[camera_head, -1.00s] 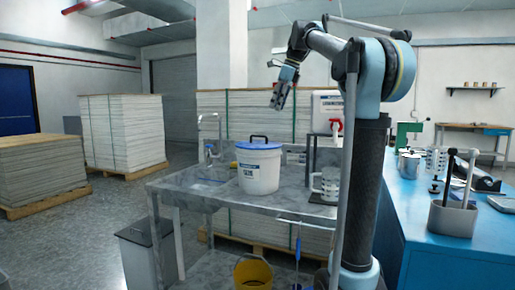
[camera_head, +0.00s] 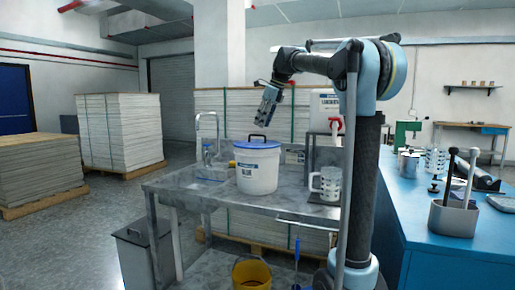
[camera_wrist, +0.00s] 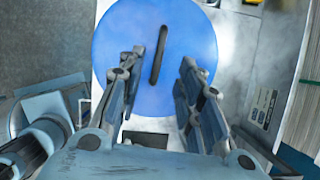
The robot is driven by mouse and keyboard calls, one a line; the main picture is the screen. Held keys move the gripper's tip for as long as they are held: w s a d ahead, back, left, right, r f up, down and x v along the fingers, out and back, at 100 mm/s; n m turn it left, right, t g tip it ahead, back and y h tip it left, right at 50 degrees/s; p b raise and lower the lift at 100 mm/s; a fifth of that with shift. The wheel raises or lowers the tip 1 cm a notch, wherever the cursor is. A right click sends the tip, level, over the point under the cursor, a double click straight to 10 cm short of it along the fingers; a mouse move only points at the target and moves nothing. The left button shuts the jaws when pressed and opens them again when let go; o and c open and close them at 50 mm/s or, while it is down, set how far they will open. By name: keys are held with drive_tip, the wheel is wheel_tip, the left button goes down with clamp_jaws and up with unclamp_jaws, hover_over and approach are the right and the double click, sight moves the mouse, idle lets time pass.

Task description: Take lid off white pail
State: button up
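The white pail (camera_head: 257,172) stands upright on the grey metal table. Its blue lid (camera_head: 257,144) is on top, with a dark bar handle (camera_head: 257,137) across it. In the wrist view the blue lid (camera_wrist: 200,60) lies below my gripper, and its handle (camera_wrist: 158,55) runs nearly straight up the picture. My gripper (camera_head: 264,122) is above the lid, a short way over the handle. In the wrist view the fingers of my gripper (camera_wrist: 160,85) are spread apart with nothing between them. The handle appears between and beyond the fingertips.
A faucet (camera_head: 207,130) stands at the left. A yellow bucket (camera_head: 251,273) is below. The table's front left is clear.

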drive_tip(key=shift+x, duration=3.1)
drive_tip(key=shift+c, duration=0.3)
clamp_jaws()
